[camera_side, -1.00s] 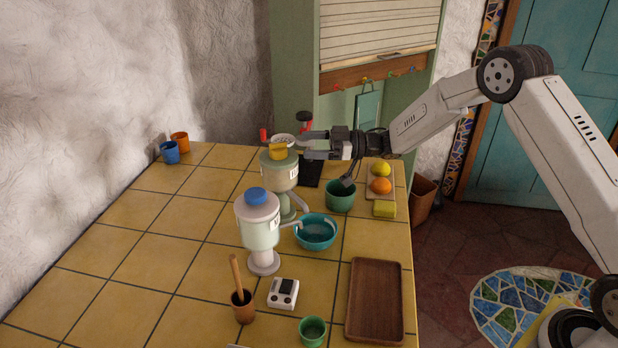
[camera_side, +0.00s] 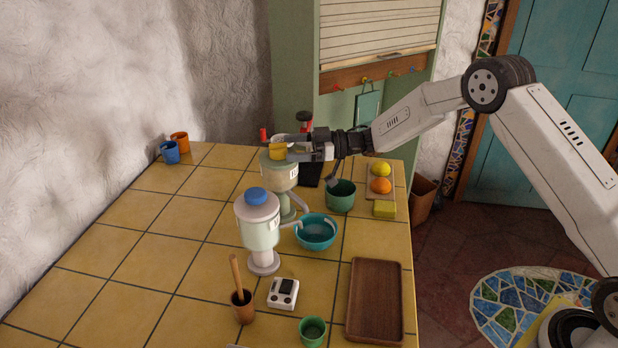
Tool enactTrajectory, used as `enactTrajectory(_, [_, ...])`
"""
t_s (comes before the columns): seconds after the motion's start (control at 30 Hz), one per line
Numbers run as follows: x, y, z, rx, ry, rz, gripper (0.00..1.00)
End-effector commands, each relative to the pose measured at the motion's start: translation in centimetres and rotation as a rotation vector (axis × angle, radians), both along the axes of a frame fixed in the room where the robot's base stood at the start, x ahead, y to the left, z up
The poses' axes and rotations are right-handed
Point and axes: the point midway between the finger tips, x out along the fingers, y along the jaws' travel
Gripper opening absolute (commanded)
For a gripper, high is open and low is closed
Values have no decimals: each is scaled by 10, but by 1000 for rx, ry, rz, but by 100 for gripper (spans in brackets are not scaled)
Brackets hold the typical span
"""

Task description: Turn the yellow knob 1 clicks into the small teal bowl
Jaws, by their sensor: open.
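The yellow knob (camera_side: 278,151) sits on top of the farther pale green dispenser (camera_side: 280,174), whose spout points right and down toward the bowls. My gripper (camera_side: 292,147) is open at the height of the knob. Its fingers reach in from the right, at or around the knob; whether they touch it I cannot tell. The small teal bowl (camera_side: 316,244) stands on the counter near the spouts of both dispensers. Its inside is partly hidden by its rim and a spout.
A nearer dispenser with a blue knob (camera_side: 256,195) stands in front. A green bowl (camera_side: 340,197) is below my wrist. Fruit (camera_side: 381,186), a wooden tray (camera_side: 375,302), a white device (camera_side: 283,293), a pestle cup (camera_side: 242,307) and a green cup (camera_side: 312,331) stand around. The left counter is mostly clear.

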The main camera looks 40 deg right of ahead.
Motion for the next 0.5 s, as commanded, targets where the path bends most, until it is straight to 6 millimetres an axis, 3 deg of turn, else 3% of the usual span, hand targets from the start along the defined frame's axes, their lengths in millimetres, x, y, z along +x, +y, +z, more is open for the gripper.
enactTrajectory(0.2, [10,20,-1,0,0,1,94])
enactTrajectory(0.5, [13,25,0,0,0,-1,94])
